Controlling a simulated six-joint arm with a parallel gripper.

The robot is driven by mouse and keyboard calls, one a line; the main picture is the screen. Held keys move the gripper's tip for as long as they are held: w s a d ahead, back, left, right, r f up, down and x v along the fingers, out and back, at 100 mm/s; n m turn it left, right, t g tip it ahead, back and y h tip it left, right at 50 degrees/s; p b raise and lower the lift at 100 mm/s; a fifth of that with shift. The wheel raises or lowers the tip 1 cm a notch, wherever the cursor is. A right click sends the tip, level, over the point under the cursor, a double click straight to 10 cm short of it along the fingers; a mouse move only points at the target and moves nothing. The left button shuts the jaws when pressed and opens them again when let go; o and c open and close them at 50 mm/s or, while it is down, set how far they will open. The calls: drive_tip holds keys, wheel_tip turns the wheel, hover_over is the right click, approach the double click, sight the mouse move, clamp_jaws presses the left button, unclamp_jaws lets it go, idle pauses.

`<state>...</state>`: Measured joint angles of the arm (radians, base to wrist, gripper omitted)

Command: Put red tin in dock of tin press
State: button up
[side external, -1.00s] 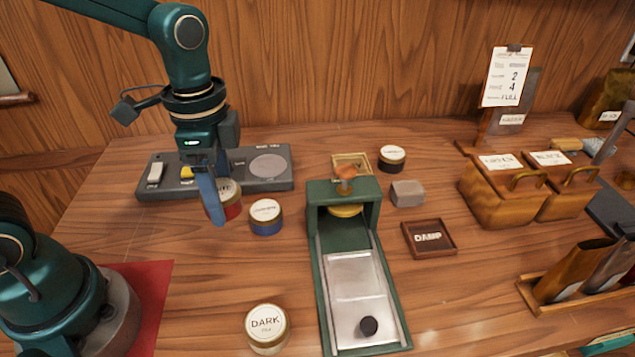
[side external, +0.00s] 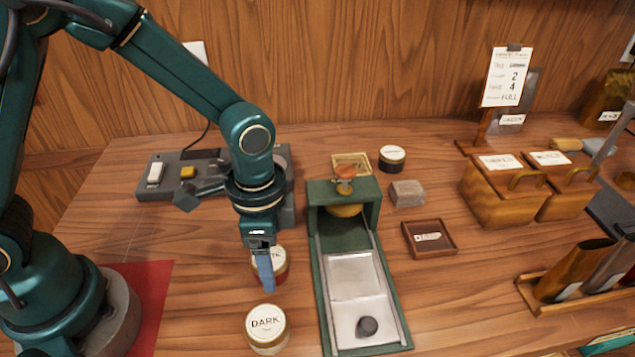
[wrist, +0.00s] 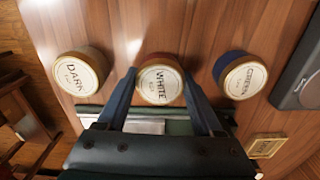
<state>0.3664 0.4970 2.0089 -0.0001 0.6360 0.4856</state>
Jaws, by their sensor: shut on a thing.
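My gripper (wrist: 160,77) is shut on the red tin (wrist: 161,84), with one finger on each side of it. The tin has a gold rim and a pale lid reading WHITE. In the side view my gripper (side external: 265,270) points down with the red tin (side external: 281,272) partly behind a finger, left of the tin press. I cannot tell how high the tin is held. The green tin press (side external: 318,200) has an orange-topped knob and a long rail bed in front. A silver plate (side external: 352,275) and a black knob (side external: 367,327) are on the bed.
The DARK tin (side external: 267,330) stands close in front of the held tin. The blue tin (wrist: 238,76) shows in the wrist view. A grey device (side external: 150,190) is at the back left.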

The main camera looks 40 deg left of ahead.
drive_tip(key=shift+f, duration=0.1)
drive_tip(key=shift+f, duration=0.1)
drive_tip(key=o, duration=1.4)
wheel_tip(320, 180, up, 5)
drive_tip(key=shift+f, duration=0.1)
drive_tip(key=s+a+r+n+t, duration=0.1)
drive_tip(key=s+a+r+n, duration=0.1)
drive_tip(key=r+n, duration=0.1)
drive_tip(key=s+a+r+n+t, duration=0.2)
drive_tip(key=a+r, duration=0.1)
drive_tip(key=r, duration=0.1)
drive_tip(key=s+a+r+n+t, duration=0.2)
drive_tip(key=a+r+n, duration=0.1)
drive_tip(key=shift+a+r+n, duration=0.2)
drive_tip(key=shift+n, duration=0.1)
drive_tip(key=shift+s+a+n+t, duration=0.3)
drive_tip(key=shift+s+a+n, duration=0.1)
drive_tip(key=shift+s+n, duration=0.25)
